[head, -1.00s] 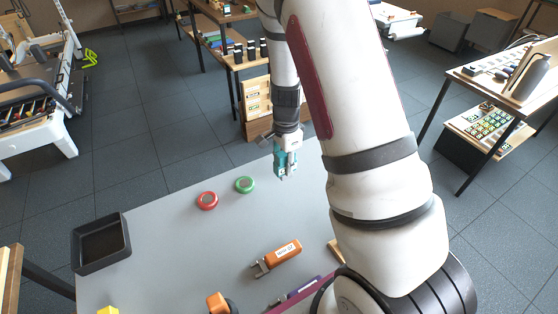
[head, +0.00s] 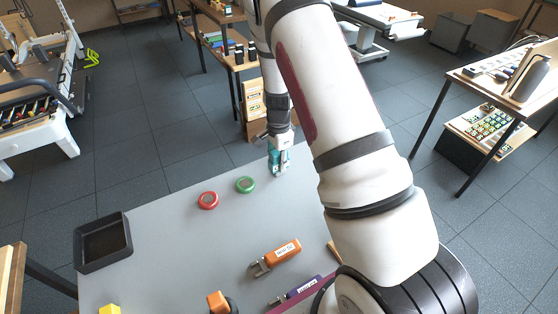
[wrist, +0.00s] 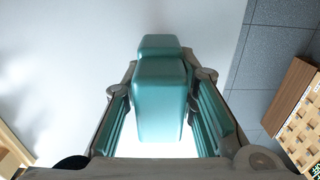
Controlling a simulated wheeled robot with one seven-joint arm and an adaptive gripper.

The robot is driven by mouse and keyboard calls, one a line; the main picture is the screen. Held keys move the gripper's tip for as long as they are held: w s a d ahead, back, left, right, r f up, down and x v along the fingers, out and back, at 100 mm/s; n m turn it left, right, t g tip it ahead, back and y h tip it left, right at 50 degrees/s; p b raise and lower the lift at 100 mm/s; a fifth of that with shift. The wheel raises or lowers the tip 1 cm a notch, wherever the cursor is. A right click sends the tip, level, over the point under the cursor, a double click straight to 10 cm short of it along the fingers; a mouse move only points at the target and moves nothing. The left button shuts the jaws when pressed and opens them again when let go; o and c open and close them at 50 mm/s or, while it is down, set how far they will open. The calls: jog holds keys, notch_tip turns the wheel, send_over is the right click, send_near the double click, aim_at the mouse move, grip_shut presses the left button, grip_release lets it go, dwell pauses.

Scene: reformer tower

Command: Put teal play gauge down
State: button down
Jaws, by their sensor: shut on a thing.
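The teal play gauge (wrist: 160,95) is between the fingers of my gripper (wrist: 162,120) in the wrist view, and the fingers are shut on it. In the head view my gripper (head: 279,165) is over the far right part of the grey table (head: 190,250), near its back edge, with the teal gauge (head: 274,159) in it. The gauge is close to the tabletop; I cannot tell whether it touches.
A green disc (head: 245,185) and a red disc (head: 208,200) lie left of my gripper. An orange tool (head: 282,254), a purple tool (head: 302,289), a yellow block (head: 110,309) and a black tray (head: 103,242) are also on the table. The table's middle is clear.

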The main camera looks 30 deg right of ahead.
jog(key=shift+f, duration=0.15)
jog(key=c, duration=1.3)
grip_release()
